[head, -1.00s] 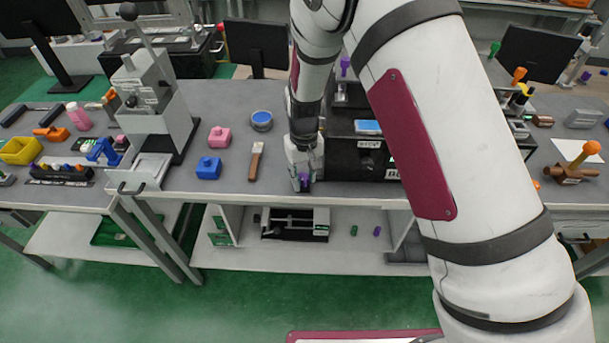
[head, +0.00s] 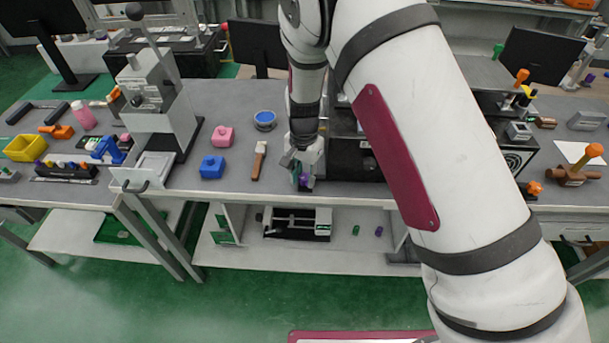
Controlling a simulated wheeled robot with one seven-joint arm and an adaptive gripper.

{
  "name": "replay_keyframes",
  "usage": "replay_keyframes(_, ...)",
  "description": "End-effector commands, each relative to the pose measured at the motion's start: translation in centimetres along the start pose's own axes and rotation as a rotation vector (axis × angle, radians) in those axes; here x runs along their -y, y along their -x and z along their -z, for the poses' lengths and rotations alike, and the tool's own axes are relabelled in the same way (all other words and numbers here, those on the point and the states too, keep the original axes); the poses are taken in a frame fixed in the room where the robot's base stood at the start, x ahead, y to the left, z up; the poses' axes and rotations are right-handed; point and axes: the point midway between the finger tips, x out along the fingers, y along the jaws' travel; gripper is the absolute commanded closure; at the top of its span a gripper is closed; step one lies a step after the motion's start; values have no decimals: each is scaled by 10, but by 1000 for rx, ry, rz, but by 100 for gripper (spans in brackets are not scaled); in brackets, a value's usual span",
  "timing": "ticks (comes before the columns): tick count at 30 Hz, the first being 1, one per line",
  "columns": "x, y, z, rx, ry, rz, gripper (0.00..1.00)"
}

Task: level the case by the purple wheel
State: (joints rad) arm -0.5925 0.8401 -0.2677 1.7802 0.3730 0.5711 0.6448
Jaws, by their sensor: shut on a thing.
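The black case (head: 356,162) stands on the grey table, largely hidden behind my arm. The purple wheel (head: 305,180) sits low at the case's left front corner, near the table's front edge. My gripper (head: 304,176) points down at the wheel and is shut on it. The fingers cover part of the wheel, and the gripper body looks turned and slightly tilted. The case's tilt cannot be told from this view.
Left of my gripper lie a brush (head: 258,160), a blue block (head: 212,167), a pink block (head: 223,136) and a blue round dish (head: 264,120). A grey lever machine (head: 150,90) stands farther left. A shelf (head: 290,255) runs below the tabletop.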

Motion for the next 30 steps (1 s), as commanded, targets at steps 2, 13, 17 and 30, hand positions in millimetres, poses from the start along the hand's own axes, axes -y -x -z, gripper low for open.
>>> replay_keyframes(2,0,0,0,0,-45,-1,99)
replay_keyframes(13,2,0,0,0,-169,0,99)
replay_keyframes(17,2,0,0,0,-180,0,99)
replay_keyframes(30,2,0,0,0,-181,0,51)
